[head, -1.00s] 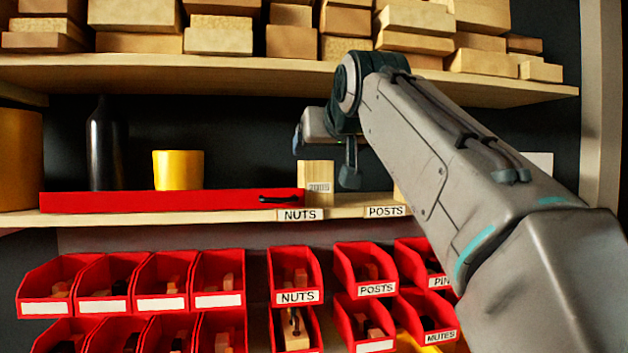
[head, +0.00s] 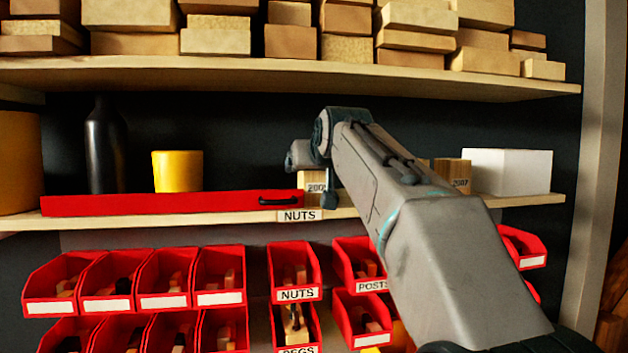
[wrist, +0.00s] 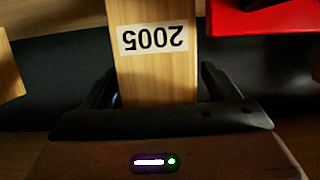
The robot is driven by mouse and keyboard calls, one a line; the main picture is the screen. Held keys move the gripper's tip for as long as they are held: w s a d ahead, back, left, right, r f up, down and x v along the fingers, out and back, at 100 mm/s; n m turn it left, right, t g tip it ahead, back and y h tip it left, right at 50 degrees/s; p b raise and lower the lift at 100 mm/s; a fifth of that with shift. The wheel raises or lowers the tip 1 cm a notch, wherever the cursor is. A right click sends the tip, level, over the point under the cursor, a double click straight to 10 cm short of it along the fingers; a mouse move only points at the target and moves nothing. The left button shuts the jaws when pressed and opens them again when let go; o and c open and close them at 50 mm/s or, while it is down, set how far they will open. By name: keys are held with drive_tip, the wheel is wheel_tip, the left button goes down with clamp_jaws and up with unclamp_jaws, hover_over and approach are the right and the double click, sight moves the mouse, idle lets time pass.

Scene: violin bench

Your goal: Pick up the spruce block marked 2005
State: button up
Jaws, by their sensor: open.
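The spruce block marked 2005 (head: 312,180) stands on the middle shelf in the head view, behind the NUTS label and partly hidden by my gripper (head: 315,185). In the wrist view the block (wrist: 158,80) is pale wood, with its white 2005 label upside down. My gripper (wrist: 165,95) is open in the wrist view, with one dark finger on each side of the block's lower part in the picture. I cannot tell whether either finger touches it.
A red tray or case (head: 170,203) with a dark handle lies just left of the block. Another block marked 2007 (head: 453,173) and a white box (head: 507,171) stand to the right. Red bins (head: 295,270) hang below. The upper shelf (head: 280,75) holds stacked wood.

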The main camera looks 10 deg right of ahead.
drive_tip(key=c, duration=1.2)
drive_tip(key=shift+r, duration=0.1)
